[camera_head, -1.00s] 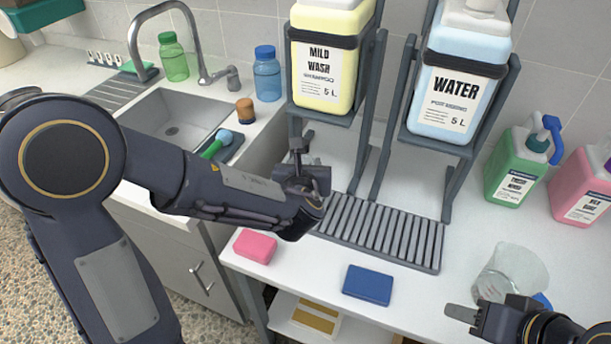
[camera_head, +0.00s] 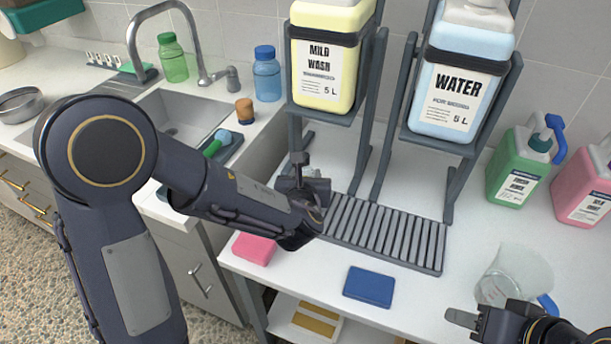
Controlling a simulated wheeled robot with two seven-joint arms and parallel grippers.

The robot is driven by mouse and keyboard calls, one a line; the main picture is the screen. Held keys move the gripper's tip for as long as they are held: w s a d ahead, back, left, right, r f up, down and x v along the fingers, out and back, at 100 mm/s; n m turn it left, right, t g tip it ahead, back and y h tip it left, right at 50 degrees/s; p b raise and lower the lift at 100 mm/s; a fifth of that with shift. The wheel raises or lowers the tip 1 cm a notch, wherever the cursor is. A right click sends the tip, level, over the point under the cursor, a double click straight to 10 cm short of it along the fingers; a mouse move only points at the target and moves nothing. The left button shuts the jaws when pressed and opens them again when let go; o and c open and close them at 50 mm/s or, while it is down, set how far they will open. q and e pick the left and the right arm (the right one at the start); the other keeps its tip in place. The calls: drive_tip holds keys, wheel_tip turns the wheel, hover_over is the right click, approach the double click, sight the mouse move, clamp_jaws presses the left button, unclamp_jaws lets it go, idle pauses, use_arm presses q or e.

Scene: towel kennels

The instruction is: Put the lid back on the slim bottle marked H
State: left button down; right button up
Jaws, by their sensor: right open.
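I make out no slim bottle marked H and no loose lid for it in this view. A green bottle (camera_head: 173,58) and a blue bottle (camera_head: 267,74), both capped, stand upright behind the sink, with no letter legible on either. My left gripper (camera_head: 312,190) is in front of the stand under the Mild Wash container, above the counter. Its fingers are partly hidden by its own arm, so its jaws and anything in them cannot be made out. My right gripper (camera_head: 466,319) is open at the lower right, left of and below the clear jug.
The Mild Wash container (camera_head: 325,62) and Water container (camera_head: 452,90) sit on stands behind a ribbed drain grate (camera_head: 390,232). A pink sponge (camera_head: 254,248), blue sponge (camera_head: 369,287) and clear jug (camera_head: 515,272) are at the front. Green (camera_head: 517,165) and pink (camera_head: 583,185) jugs stand at right.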

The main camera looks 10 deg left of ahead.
use_arm(q)
drive_tip(key=c, duration=0.9)
unclamp_jaws()
drive_tip(key=shift+r+p, duration=0.15)
drive_tip(key=shift+p, duration=0.15)
drive_tip(key=shift+s+r, duration=0.15)
drive_tip(key=shift+s, duration=0.05)
drive_tip(key=p+v, duration=0.1)
drive_tip(key=v, duration=1)
drive_tip(key=shift+s, duration=0.3)
